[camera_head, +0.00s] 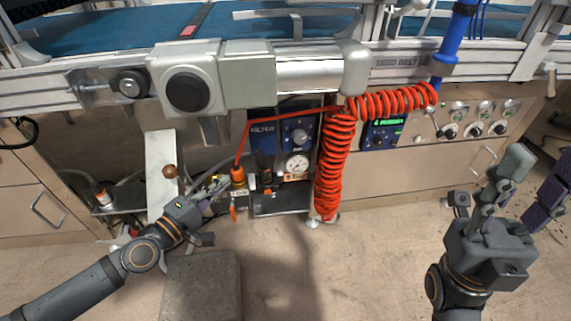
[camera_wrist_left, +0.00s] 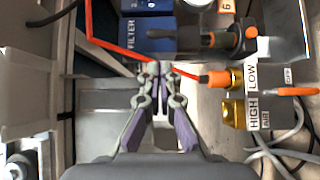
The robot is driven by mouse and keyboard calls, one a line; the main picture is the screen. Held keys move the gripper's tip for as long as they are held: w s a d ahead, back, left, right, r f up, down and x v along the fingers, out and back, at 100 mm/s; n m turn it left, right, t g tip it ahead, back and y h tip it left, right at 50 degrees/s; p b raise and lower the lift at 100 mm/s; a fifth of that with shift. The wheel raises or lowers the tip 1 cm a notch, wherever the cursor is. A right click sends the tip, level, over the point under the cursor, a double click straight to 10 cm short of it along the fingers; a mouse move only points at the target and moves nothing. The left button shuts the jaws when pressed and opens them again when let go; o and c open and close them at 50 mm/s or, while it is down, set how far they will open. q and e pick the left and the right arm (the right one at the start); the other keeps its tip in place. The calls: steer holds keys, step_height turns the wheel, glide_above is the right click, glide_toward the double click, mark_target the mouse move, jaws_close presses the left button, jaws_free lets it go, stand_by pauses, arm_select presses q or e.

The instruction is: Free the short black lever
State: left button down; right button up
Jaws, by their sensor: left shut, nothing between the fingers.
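I cannot pick out the short black lever for certain. A black stubby part with an orange end (camera_wrist_left: 205,40) sits below the blue filter unit in the left wrist view; it also shows in the head view (camera_head: 264,163). A thin red hose (camera_wrist_left: 110,45) runs to an orange fitting (camera_wrist_left: 215,78) on a brass valve block, close to my fingertips. The fitting shows in the head view (camera_head: 238,174). My left gripper (camera_head: 220,185) is shut and empty, just left of the fitting; its fingertips (camera_wrist_left: 155,70) meet in the wrist view. My right gripper (camera_head: 533,183) is open, far right.
A blue filter box (camera_head: 262,134) and a pressure gauge (camera_head: 297,164) sit behind. A coiled red hose (camera_head: 334,160) hangs to their right. An orange handle (camera_wrist_left: 292,91) is on the valve.

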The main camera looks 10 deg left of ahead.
mark_target(259, 153)
arm_select(q)
steer(key=p+x, duration=0.2)
steer(key=x, duration=0.7)
steer(key=shift+w+p, duration=0.3)
steer(key=shift+r, duration=0.1)
